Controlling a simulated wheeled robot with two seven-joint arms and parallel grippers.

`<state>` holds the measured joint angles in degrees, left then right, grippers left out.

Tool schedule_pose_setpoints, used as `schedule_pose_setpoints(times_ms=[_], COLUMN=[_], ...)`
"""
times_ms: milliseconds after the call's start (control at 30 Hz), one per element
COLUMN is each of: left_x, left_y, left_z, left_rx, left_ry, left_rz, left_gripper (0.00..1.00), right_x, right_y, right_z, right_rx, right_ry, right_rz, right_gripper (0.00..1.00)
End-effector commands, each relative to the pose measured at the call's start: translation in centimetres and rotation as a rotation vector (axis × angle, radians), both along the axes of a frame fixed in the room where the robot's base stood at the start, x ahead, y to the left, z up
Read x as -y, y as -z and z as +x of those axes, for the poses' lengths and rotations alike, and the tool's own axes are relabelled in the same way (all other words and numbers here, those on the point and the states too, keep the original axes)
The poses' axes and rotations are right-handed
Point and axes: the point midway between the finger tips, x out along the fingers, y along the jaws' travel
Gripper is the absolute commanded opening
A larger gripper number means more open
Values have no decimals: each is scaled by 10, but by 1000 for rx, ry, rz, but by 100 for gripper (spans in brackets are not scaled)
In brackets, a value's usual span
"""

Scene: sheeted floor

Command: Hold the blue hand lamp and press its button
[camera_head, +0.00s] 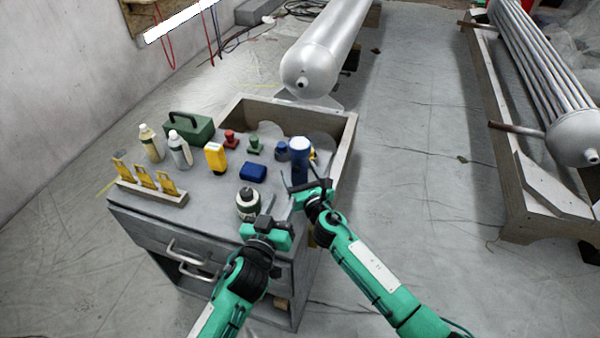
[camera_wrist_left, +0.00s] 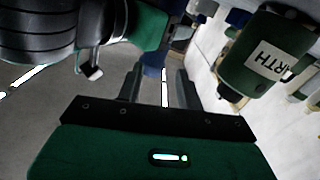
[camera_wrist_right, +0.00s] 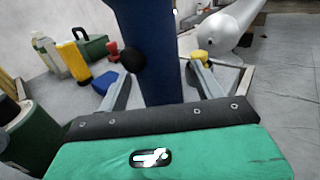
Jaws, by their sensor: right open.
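The blue hand lamp (camera_head: 301,168) stands upright with a pale top at the right of the bench. In the right wrist view the blue lamp body (camera_wrist_right: 155,50) rises between my right fingers, with a round black button (camera_wrist_right: 133,60) on its side. My right gripper (camera_head: 304,190) is open, its fingers (camera_wrist_right: 163,85) on either side of the lamp with gaps. My left gripper (camera_head: 280,208) is open and empty, below and left of the lamp. In the left wrist view its fingers (camera_wrist_left: 158,85) are apart.
Behind are a blue box (camera_head: 253,172), a yellow item (camera_head: 215,157), and red (camera_head: 231,139) and green (camera_head: 254,145) items. A wooden rim (camera_head: 345,140) bounds the bench.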

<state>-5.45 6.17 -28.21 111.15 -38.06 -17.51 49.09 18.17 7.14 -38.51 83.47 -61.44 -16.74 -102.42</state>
Motion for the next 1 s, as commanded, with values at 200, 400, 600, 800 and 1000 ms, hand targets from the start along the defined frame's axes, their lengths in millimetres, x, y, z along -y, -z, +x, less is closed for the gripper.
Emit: schedule_pose_setpoints(times_ms=[200, 400, 600, 800, 1000], left_x=[0, 0, 0, 0, 0], left_y=[0, 0, 0, 0, 0], left_z=[0, 0, 0, 0, 0], left_rx=[0, 0, 0, 0, 0], left_ry=[0, 0, 0, 0, 0], left_rz=[0, 0, 0, 0, 0], left_gripper=[36, 36, 36, 3, 0], right_x=[-2, -2, -2, -2, -2], right_y=[0, 0, 0, 0, 0], right_z=[4, 4, 4, 4, 4], right_rx=[-1, -1, -1, -1, -1], right_ry=[0, 0, 0, 0, 0], right_rz=[1, 1, 1, 1, 1], right_gripper=[68, 58, 19, 16, 16])
